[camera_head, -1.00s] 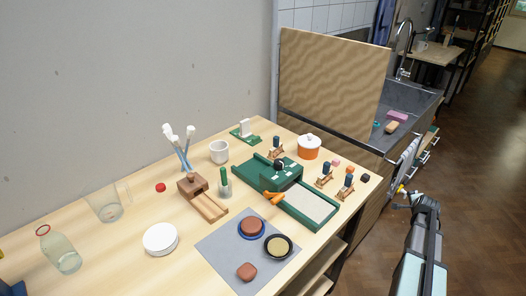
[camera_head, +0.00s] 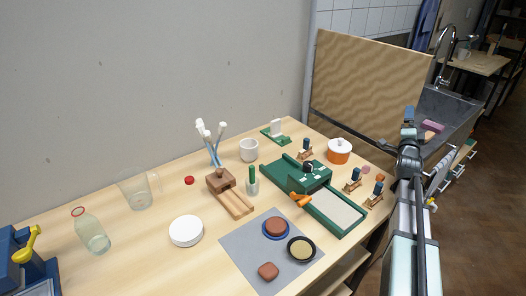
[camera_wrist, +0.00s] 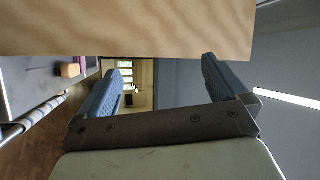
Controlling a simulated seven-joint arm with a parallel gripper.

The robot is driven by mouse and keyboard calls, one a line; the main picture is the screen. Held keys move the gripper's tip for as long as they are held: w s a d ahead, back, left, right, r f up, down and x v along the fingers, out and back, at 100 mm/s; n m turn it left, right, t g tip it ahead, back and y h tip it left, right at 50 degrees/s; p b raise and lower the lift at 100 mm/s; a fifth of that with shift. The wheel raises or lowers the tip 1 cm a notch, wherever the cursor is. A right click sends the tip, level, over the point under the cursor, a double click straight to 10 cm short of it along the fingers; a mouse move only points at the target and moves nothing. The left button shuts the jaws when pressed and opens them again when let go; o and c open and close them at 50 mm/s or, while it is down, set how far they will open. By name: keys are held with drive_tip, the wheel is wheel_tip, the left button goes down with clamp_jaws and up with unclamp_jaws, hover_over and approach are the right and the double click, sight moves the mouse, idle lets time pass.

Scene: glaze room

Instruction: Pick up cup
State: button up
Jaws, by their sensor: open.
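A small white cup (camera_head: 249,150) stands upright on the table, toward the back, beside the green and wooden items. A clear glass vessel with a handle (camera_head: 138,190) stands further left. My gripper (camera_head: 408,112) is raised at the right, beyond the table's right end and in front of the wooden board, well apart from the cup. In the wrist view my gripper (camera_wrist: 160,84) shows two blue-grey fingers spread wide, with nothing between them. The cup does not show in the wrist view.
A green tray device (camera_head: 330,208), an orange lidded pot (camera_head: 339,151) and small stands lie between cup and arm. A wooden block (camera_head: 221,181) and brushes (camera_head: 212,145) stand left of the cup. A tall board (camera_head: 366,85) rises behind. A clear bottle (camera_head: 92,232) is far left.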

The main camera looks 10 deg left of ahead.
drive_tip(key=w+a+f+n+g+y, duration=0.15)
drive_tip(key=w+a+n+g, duration=0.35)
drive_tip(key=a, duration=0.6)
drive_tip(key=w+a+f+n+g+y, duration=0.1)
drive_tip(key=w+a+n+y, duration=0.15)
drive_tip(key=a+n, duration=0.65)
drive_tip(key=w+a+f+n+g+y, duration=0.2)
drive_tip(key=w+a+n+g+y, duration=0.15)
drive_tip(key=a, duration=0.85)
wheel_tip(320, 180, up, 5)
drive_tip(key=n+g+h, duration=0.2)
drive_tip(key=n+g, duration=0.9)
drive_tip(key=n, duration=0.8)
hover_over(249, 143)
drive_tip(key=f, duration=0.7)
drive_tip(key=shift+s+a+f, duration=0.2)
drive_tip(key=shift+a+f, duration=0.05)
drive_tip(key=shift+f, duration=0.15)
drive_tip(key=shift+w+d+f, duration=0.1)
drive_tip(key=shift+d+f, duration=0.05)
drive_tip(key=shift+f, duration=2.8)
drive_tip(key=shift+c, duration=0.2)
